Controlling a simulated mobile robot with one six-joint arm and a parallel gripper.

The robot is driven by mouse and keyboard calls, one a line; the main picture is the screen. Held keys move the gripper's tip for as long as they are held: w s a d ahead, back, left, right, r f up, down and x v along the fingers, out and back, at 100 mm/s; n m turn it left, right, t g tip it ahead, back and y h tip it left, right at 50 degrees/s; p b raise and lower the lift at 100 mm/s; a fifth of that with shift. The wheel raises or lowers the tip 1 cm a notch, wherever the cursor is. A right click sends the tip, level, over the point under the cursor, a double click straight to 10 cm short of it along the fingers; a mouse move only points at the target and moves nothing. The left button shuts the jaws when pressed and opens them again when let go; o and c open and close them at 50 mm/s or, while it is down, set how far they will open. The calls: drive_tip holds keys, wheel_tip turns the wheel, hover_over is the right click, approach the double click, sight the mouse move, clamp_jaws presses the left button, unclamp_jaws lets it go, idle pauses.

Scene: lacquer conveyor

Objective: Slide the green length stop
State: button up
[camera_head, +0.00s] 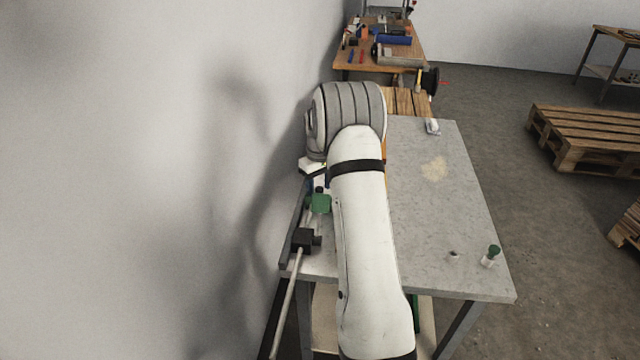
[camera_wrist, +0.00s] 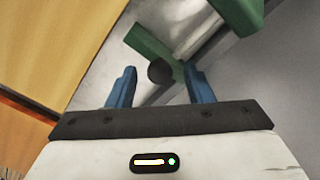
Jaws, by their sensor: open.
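The green length stop (camera_head: 320,203) sits at the left side of the grey table in the head view, by the wall, with a dark knob on top. In the wrist view a green piece (camera_wrist: 150,44) lies just beyond my gripper (camera_wrist: 158,68), and a dark round knob (camera_wrist: 160,72) shows between the two blue fingertips. The fingers are apart and nothing is clamped; whether either touches the green piece I cannot tell. A second green part (camera_wrist: 240,14) shows at the top of the wrist view. In the head view my arm hides most of the gripper.
A dark block (camera_head: 303,240) with a rod stands nearer along the same table edge. The grey tabletop (camera_head: 440,215) is mostly clear, with a small green-topped bottle (camera_head: 491,256) at its near right. A cluttered wooden bench (camera_head: 400,72) stands behind, and a pallet (camera_head: 585,137) lies right.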

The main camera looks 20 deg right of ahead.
clamp_jaws()
idle(0.4)
